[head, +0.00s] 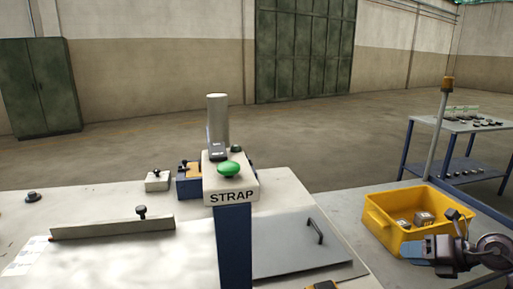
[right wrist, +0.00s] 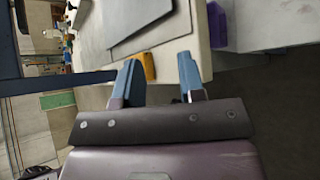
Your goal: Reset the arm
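My right gripper (head: 412,252) is at the lower right in the head view, in front of the yellow bin (head: 400,233). In the right wrist view its two blue fingers (right wrist: 158,75) stand apart with nothing held between them. It appears to be clear of the bin, though its exact height cannot be told. My left gripper and left arm are not in view.
A white table carries the STRAP post (head: 231,197) with a green button (head: 229,168), a long grey bar (head: 112,227) and a grey plate with a handle (head: 300,245). A lamp pole (head: 437,130) and blue-legged table (head: 462,123) stand at right. Open floor lies behind.

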